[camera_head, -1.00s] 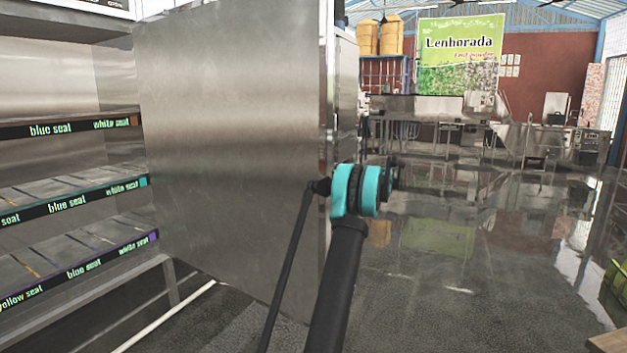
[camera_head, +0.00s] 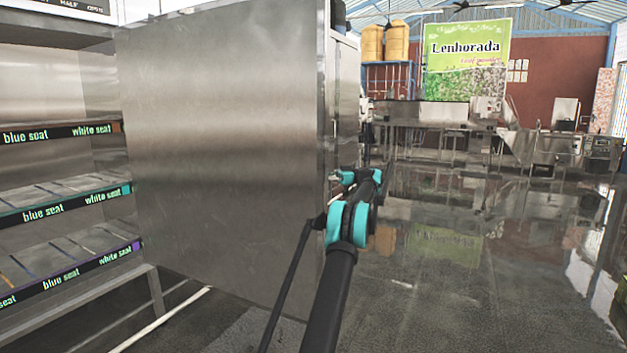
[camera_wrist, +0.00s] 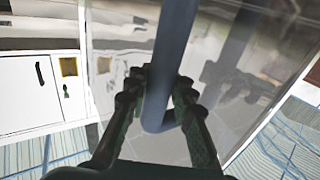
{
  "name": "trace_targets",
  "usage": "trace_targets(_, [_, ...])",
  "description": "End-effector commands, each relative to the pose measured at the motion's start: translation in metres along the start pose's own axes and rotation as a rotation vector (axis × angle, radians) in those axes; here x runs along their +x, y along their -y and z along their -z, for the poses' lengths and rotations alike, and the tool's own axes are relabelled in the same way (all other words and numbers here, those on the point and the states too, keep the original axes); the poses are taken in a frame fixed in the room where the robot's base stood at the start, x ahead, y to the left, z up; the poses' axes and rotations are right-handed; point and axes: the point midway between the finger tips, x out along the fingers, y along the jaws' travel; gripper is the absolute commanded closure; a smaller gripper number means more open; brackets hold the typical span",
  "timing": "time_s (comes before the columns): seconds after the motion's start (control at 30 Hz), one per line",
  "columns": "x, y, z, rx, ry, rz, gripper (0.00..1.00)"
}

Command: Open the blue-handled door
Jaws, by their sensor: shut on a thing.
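In the wrist view, a blue-grey bar handle (camera_wrist: 165,105) runs down the middle of the picture in front of a shiny steel door surface (camera_wrist: 222,125). My gripper (camera_wrist: 162,88) has its dark fingers on either side of the handle, shut on it near its lower end. In the head view, a large steel cabinet (camera_head: 220,130) shows its broad plain side. The handle and my gripper cannot be made out there; my arm reaches forward along the cabinet's right edge. How far the door stands open cannot be told.
A steel rack (camera_head: 62,205) with shelves labelled for seats stands at the left, close to the cabinet. The shiny floor (camera_head: 450,270) at the right is clear. Steel machines (camera_head: 430,125) and a green Lenhorada banner (camera_head: 466,60) are at the back.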

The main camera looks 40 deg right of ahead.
Motion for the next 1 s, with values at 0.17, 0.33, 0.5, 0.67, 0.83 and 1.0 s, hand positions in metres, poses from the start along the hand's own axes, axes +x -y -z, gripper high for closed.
trace_targets(0.17, [0.0002, -0.0001, 0.0010, -0.001, -0.001, 0.000, 1.00])
trace_targets(0.33, [0.0001, 0.0000, 0.0009, -0.001, -0.001, 0.000, 0.77])
trace_targets(0.5, [-0.0001, 0.0000, 0.0005, 0.000, 0.000, 0.000, 0.56])
trace_targets(0.67, [-0.0002, 0.0000, 0.0002, 0.000, 0.000, 0.000, 0.56])
trace_targets(0.83, [0.0000, 0.0005, 0.0001, 0.000, 0.000, -0.001, 0.56])
trace_targets(1.0, [0.0029, 0.0054, 0.0007, 0.000, 0.000, -0.006, 0.56])
